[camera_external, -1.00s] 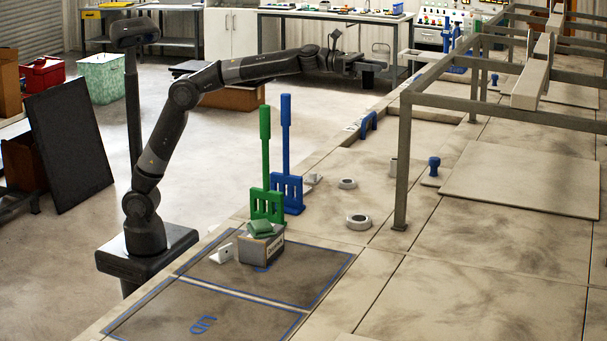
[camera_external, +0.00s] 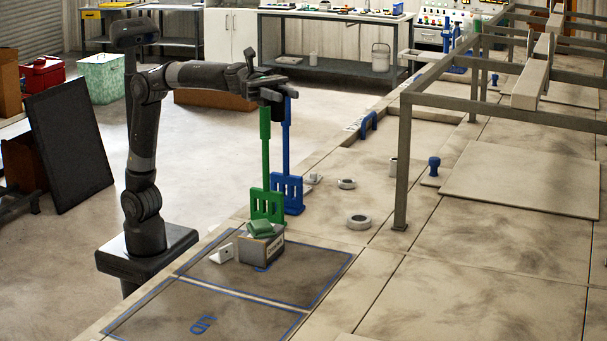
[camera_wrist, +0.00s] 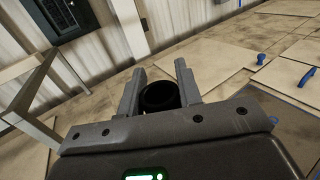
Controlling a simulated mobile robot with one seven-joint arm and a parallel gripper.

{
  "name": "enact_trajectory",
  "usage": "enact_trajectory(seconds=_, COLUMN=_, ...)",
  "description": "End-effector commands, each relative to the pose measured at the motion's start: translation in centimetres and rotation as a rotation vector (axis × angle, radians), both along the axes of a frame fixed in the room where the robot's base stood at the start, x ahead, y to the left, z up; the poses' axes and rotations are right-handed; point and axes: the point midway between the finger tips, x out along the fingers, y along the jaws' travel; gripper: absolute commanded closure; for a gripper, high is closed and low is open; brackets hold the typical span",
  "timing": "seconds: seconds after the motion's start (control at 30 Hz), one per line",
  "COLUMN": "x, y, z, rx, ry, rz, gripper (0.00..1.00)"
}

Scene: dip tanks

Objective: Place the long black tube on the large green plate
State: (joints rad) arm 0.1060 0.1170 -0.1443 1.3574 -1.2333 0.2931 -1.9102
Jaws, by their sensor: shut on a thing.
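My gripper (camera_external: 278,92) is raised at the end of my arm, and in the external view it overlaps the tops of the green and blue handles. In the wrist view my gripper (camera_wrist: 159,72) has its fingers either side of a dark round black tube (camera_wrist: 159,97) and is shut on it. A green slotted plate with a tall handle (camera_external: 267,206) stands upright at the bench's left edge. I cannot tell whether it is the large green plate.
A blue slotted tool (camera_external: 288,192) stands behind the green one. A grey box (camera_external: 261,249) with a green item (camera_external: 262,229) on top sits in front. A white bracket (camera_external: 222,254), white rings (camera_external: 358,221) and a metal frame (camera_external: 402,170) are nearby. The blue-outlined area (camera_external: 200,310) is clear.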

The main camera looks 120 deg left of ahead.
Motion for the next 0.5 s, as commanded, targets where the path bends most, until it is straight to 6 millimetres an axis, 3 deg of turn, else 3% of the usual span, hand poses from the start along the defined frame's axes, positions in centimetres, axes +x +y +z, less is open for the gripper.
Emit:
enact_trajectory(seconds=0.23, x=-3.2, y=-4.8, z=-0.2, rx=0.004, ry=0.0, rz=-0.067, gripper=0.99)
enact_trajectory(seconds=0.5, x=-3.1, y=-4.7, z=-2.4, rx=0.002, ry=0.002, rz=-0.067, gripper=0.99)
